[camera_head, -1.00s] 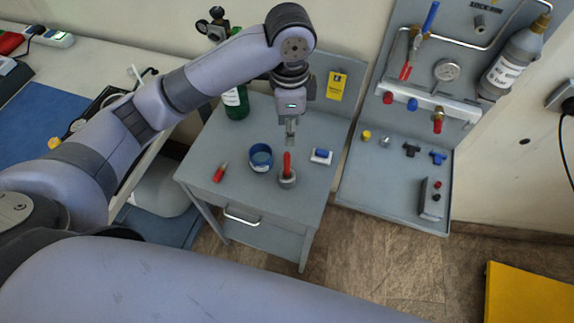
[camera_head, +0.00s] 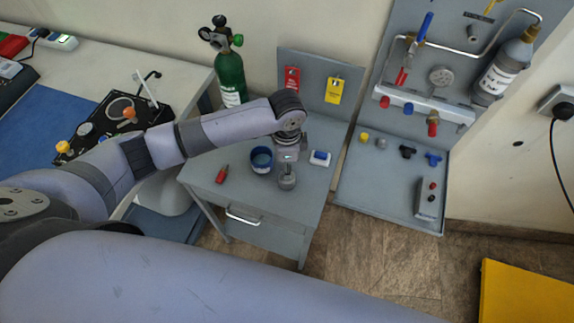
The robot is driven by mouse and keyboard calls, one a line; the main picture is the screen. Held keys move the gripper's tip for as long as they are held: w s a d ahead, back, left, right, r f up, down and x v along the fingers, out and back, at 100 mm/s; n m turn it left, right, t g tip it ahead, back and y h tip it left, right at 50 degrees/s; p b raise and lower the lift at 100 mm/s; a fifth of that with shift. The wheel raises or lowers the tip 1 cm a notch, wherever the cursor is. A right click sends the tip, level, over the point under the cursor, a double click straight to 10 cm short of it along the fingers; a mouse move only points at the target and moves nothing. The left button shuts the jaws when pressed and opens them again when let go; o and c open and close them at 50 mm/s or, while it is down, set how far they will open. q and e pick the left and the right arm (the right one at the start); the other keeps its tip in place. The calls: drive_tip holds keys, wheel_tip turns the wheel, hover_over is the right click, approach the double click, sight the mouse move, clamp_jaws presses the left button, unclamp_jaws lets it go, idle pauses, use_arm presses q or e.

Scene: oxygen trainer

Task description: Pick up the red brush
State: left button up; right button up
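My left gripper (camera_head: 287,168) points down over the grey round holder (camera_head: 288,182) on the small grey cabinet. The red brush, seen upright in that holder in the earlier view, is now hidden behind the gripper and wrist. The fingers are too small and covered to tell whether they are open or shut on its handle. A short red-handled item (camera_head: 222,174) lies at the left of the cabinet top. My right gripper is not in view.
A blue-rimmed cup (camera_head: 261,160) stands close left of the gripper. A white and blue block (camera_head: 320,158) is to its right. A green gas cylinder (camera_head: 231,78) stands behind. The grey panel (camera_head: 375,178) is at right. The cabinet's front right is clear.

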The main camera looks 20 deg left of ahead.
use_arm(q)
drive_tip(key=shift+f, duration=1)
clamp_jaws()
